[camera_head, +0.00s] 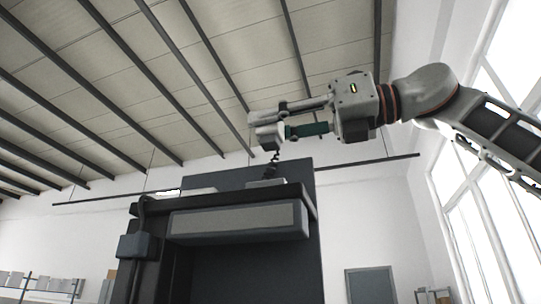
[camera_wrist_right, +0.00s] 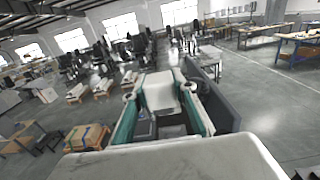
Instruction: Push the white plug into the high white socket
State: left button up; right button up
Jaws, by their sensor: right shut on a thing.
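The white plug (camera_head: 266,131) is held high above the dark column's top in the head view. My right gripper (camera_head: 268,122) comes in from the right and is shut on it. A dark coiled cable (camera_head: 272,165) hangs from the plug. In the right wrist view the plug (camera_wrist_right: 161,95) sits between the two green-sided fingers. A low whitish block (camera_head: 266,183) lies on the column top below the plug, and a flat white piece (camera_head: 199,191) lies left of it. I cannot tell which of these is the high white socket. My left gripper is not in view.
The dark column (camera_head: 245,260) has a grey front panel (camera_head: 238,219) and a dark box (camera_head: 137,246) on its left side. A dark upright panel (camera_head: 300,176) stands behind the top. The air around the raised plug is clear. Workbenches (camera_wrist_right: 300,50) stand far off.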

aim_at(262, 145)
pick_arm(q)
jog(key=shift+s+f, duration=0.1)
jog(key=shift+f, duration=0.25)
pick_arm(e)
jog(key=shift+f, duration=0.3)
pick_arm(q)
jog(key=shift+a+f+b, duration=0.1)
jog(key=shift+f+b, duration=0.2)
jog(key=shift+b, duration=0.15)
pick_arm(e)
jog(key=shift+f, duration=0.35)
pick_arm(q)
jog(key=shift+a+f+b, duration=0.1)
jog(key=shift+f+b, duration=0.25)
jog(key=shift+b, duration=0.15)
pick_arm(e)
jog(key=shift+f, duration=0.65)
jog(key=shift+f, duration=0.35)
pick_arm(q)
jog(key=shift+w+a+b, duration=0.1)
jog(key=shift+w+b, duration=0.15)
jog(key=shift+b, duration=0.1)
pick_arm(e)
jog(key=shift+f, duration=0.2)
